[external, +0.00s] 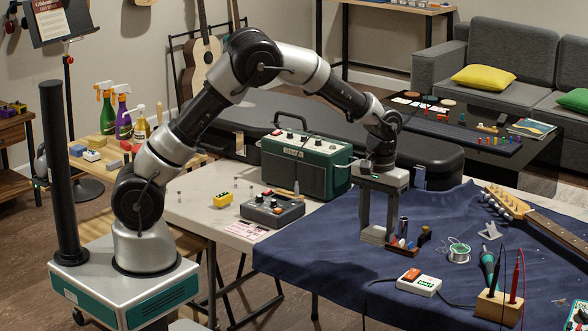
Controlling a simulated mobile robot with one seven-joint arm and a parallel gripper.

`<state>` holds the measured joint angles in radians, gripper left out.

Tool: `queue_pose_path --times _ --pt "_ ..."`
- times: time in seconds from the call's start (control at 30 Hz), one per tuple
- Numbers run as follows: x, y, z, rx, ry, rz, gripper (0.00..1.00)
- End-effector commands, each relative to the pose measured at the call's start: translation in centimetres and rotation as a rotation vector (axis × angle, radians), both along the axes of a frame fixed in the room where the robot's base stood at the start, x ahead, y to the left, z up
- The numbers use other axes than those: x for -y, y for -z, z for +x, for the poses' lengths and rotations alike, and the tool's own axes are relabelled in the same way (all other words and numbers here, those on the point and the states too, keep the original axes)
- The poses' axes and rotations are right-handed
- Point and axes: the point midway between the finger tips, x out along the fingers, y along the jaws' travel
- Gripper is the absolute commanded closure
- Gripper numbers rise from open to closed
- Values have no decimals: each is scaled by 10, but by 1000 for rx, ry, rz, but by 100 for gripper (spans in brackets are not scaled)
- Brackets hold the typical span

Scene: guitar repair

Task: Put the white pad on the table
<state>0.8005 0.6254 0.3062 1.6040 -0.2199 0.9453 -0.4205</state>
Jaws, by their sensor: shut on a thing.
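My gripper (377,228) is at the end of my outstretched arm and points straight down over the near-left part of the blue cloth-covered table (330,262). Its fingers are shut on a small pale, grey-white block, which looks like the white pad (373,236). The pad is low between the fingertips, close to the cloth. I cannot tell whether it touches the cloth. The fingers hide part of it. The white-topped table (195,203) stands to the left.
A brown holder (405,246) with small bottles stands just right of my gripper. A green amplifier (295,165) and a grey pedal box (272,211) are on the white-topped table. A red-and-white box (419,282), solder spool (459,253) and guitar neck (545,222) lie on the blue cloth. Its left front is clear.

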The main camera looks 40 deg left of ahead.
Motion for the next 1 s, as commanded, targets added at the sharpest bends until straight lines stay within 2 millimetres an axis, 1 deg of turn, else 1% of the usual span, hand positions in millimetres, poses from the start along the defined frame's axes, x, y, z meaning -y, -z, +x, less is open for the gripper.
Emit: queue_pose_path --times 0.03,0.1,0.17,0.27,0.37,0.43,0.47,0.5,0.57,0.6,0.67,0.7,0.77,0.8,0.87,0.9,0.97,1.0 --pt "0 -6 0 0 0 0 75" --pt "0 -9 0 0 1 0 75" --pt "0 -11 0 0 1 1 75" --pt "-5 -11 5 0 -15 1 75" --pt "-22 -11 23 1 -69 2 75" --pt "-42 -12 42 2 -132 3 75" --pt "-53 -12 51 2 -163 3 75" --pt "-68 -12 64 3 -210 4 75" --pt "-95 -13 83 3 -284 4 75" --pt "-113 -13 96 4 -334 5 75" --pt "-142 -13 112 4 -406 5 75" --pt "-162 -14 122 4 -455 5 75" --pt "-192 -14 136 5 -526 6 75" --pt "-213 -14 143 4 -575 6 75" --pt "-244 -14 154 4 -644 6 75" --pt "-266 -14 159 4 -692 6 75" --pt "-298 -14 166 3 -760 6 75" --pt "-320 -14 170 4 -807 6 75"
